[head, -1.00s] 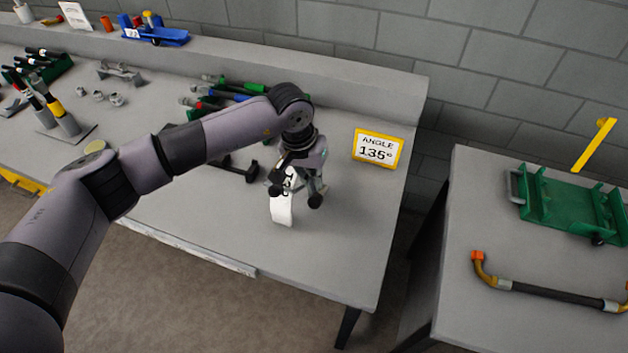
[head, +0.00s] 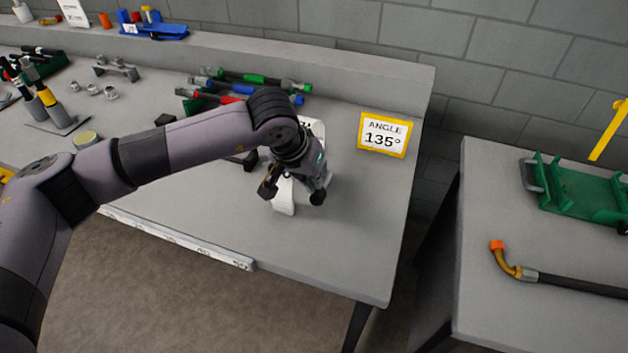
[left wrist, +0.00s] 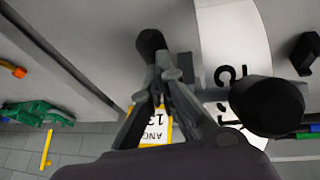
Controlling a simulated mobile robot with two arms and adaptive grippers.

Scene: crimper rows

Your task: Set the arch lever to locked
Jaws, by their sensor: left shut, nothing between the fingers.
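My left gripper (head: 293,193) is above the near right part of the grey bench, over a curved white strip (head: 284,203). It is shut with nothing between its fingers. In the left wrist view, the gripper (left wrist: 207,78) is in front of the same white strip (left wrist: 234,42), which bears black characters. The gripper hides the strip's middle. I cannot make out the arch lever clearly; a dark bar shows beside the fingers in the wrist view, but I cannot tell what it is. My right gripper is not in view.
A yellow-framed sign (head: 384,135) reading ANGLE 135° stands right of the gripper. Green, red and blue handled tools (head: 250,79) lie behind my arm. A second table (head: 482,200) at right holds a green tray-like fixture (head: 580,192) and a bent hose (head: 575,284). The front right bench top is clear.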

